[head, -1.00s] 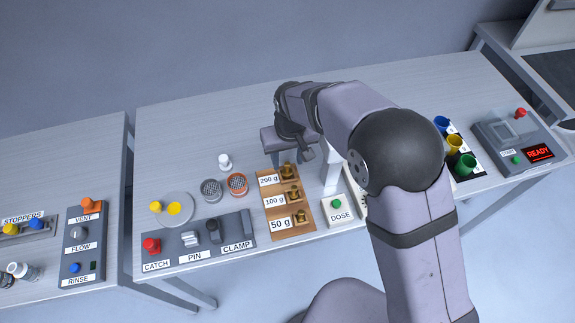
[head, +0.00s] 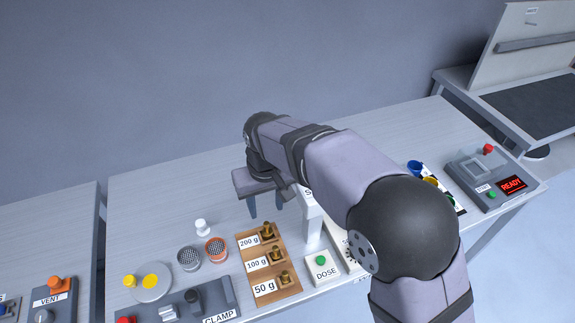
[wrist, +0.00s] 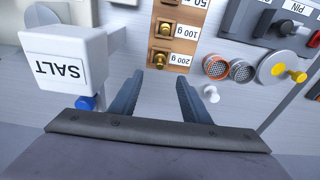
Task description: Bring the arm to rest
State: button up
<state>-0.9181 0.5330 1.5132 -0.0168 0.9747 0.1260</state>
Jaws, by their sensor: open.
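My arm reaches across the table in the head view. My gripper (head: 267,213) points down there, its two fingers apart, beyond the wooden weight board (head: 262,263) and left of the white salt hopper (head: 312,222). In the wrist view my gripper (wrist: 160,84) is open, with nothing between its fingers. The hopper (wrist: 66,62), marked SALT, stands to its left in that view. My forearm and elbow hide part of the hopper and the table behind it in the head view.
Brass weights stand on the board. Left of it are two round strainers (head: 189,258), a white bottle (head: 202,228) and a dish (head: 150,281). A DOSE button box (head: 321,268), coloured cups (head: 431,182) and a READY console (head: 487,180) are rightward. The back of the table is mostly clear.

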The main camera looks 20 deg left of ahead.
jog(key=w+d+r+m+t+y+p, duration=0.2)
jog(key=w+r+y+p, duration=0.1)
jog(key=w+r, duration=0.4)
jog(key=w+d+r+m, duration=0.1)
jog(key=d, duration=0.1)
jog(key=w+d+r+m+t, duration=0.1)
jog(key=d, duration=0.2)
jog(key=w+d+r+m+t, duration=0.1)
jog(key=d+r, duration=0.1)
jog(key=d, duration=0.1)
jog(key=shift+w+d, duration=0.15)
jog(key=shift+w, duration=0.05)
jog(key=s+d+f+m+g+h+b, duration=0.1)
jog(key=s+d+f+h, duration=0.2)
jog(key=d, duration=0.6)
jog(key=s+d+f+m+g+b, duration=0.1)
jog(key=s+d+f, duration=0.2)
jog(key=d+f, duration=0.5)
jog(key=s+d+f+m+g+h+b, duration=0.1)
jog(key=s+d+f+m+g, duration=0.1)
jog(key=s+d, duration=1)
jog(key=shift+s+f+g, duration=0.45)
jog(key=shift+f+g, duration=0.05)
jog(key=shift+f, duration=0.4)
